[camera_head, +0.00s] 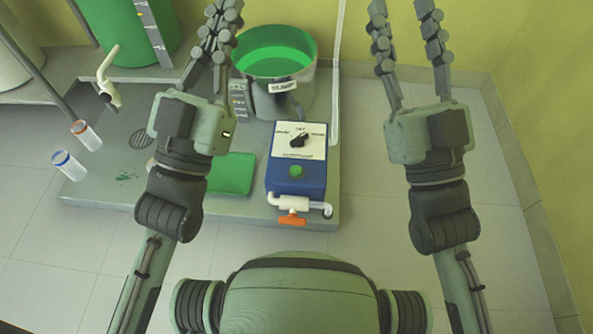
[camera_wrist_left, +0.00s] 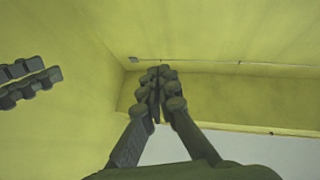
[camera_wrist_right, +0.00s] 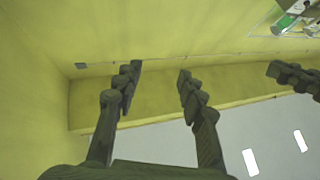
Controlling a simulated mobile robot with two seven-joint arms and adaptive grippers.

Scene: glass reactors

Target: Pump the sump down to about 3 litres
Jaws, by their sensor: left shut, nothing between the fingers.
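The sump (camera_head: 284,98) is a round metal vessel labelled SUMP, with green liquid inside, behind the pump in the head view. The pump (camera_head: 296,182) is a blue box with a white switch panel. My right gripper (camera_head: 405,15) is open and empty, raised right of the sump.
A grey platform (camera_head: 110,190) carries the pump and sump. A green tank (camera_head: 110,30) with a level scale stands behind. The floor at right is clear up to the wall.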

